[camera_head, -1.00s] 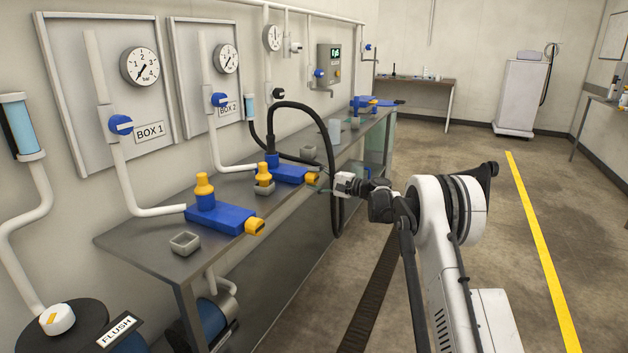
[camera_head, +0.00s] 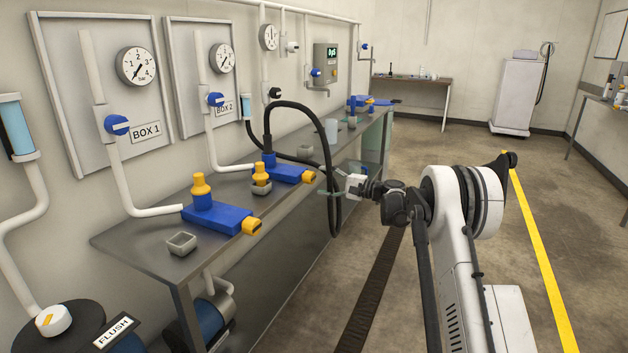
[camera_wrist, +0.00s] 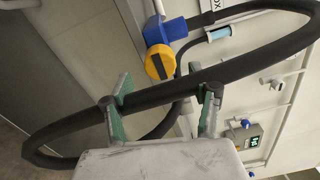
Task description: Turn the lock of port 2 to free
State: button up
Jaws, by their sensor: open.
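Port 2 is a blue block (camera_head: 287,173) on the bench below the BOX 2 panel, with a black hose (camera_head: 296,106) plugged into its top. Its yellow lock (camera_head: 309,177) is at the block's front end. In the wrist view the lock (camera_wrist: 159,62) is a round yellow knob with a dark slot, beyond the fingertips. My gripper (camera_head: 333,192) is open in front of the bench edge, right of the lock and apart from it. In the wrist view the black hose (camera_wrist: 170,92) crosses by the green fingers of my gripper (camera_wrist: 166,90); I cannot tell whether they touch.
A second blue port block (camera_head: 222,218) with a yellow lock and yellow cap stands nearer on the bench (camera_head: 130,240). A yellow cap (camera_head: 261,172) sits in a small grey tray beside port 2. The hose loop hangs over the bench edge. The floor at right is open.

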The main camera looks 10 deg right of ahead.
jog(key=v, duration=0.6)
jog(key=shift+s+d, duration=0.25)
jog(key=shift+d, duration=0.05)
jog(key=s+a+r+n+g+h+p, duration=0.2)
jog(key=s+a+r+h, duration=0.1)
jog(key=s+a+r, duration=0.55)
jog(key=s+a+r+n+g+h+p, duration=0.15)
jog(key=s+r, duration=0.25)
jog(key=s, duration=0.4)
jog(key=s+a+r+n+h+p, duration=0.1)
jog(key=s+a+r+h, duration=0.2)
jog(key=s, duration=0.4)
jog(key=s+d+f+n+h+p, duration=0.1)
jog(key=s+f+n+h+p, duration=0.1)
jog(key=s, duration=1.4)
jog(key=s+d+f+n+h+p, duration=0.1)
jog(key=s+h, duration=0.4)
jog(key=s, duration=1.2)
jog(key=shift+s+d+f+n+p, duration=0.2)
jog(key=shift+d+f+n+p, duration=0.25)
jog(key=shift+d+n, duration=0.4)
